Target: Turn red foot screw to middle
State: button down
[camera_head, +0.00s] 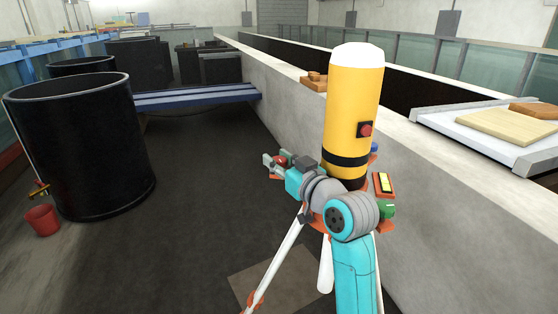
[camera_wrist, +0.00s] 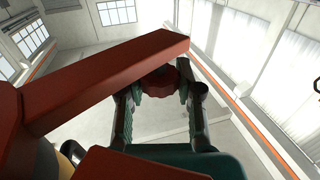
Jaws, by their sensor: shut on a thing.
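A yellow cylinder instrument (camera_head: 352,105) with a white top and black bands stands upright on a white-legged tripod (camera_head: 278,257). The red foot screw (camera_wrist: 160,82) shows in the wrist view as a dark red knob between my two fingers, under a red-brown bar (camera_wrist: 100,85). My gripper (camera_wrist: 158,100) is shut on this knob. In the head view the red screw (camera_head: 281,160) shows small at my gripper (camera_head: 272,166), left of the cylinder. Its marks and turn angle cannot be made out. My turquoise arm hides part of the instrument's base.
A blue knob (camera_head: 374,147) and a green knob (camera_head: 387,210) are at the base's right, near a yellow-faced level (camera_head: 384,183). A concrete flume wall (camera_head: 440,205) runs close on the right. Black tanks (camera_head: 80,150) and a red bucket (camera_head: 43,220) stand left. Floor between is clear.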

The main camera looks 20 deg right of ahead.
dwell(0.3)
jog(key=c, duration=0.7)
grip_release()
jog(key=shift+c, duration=0.2)
jog(key=v, duration=1.2)
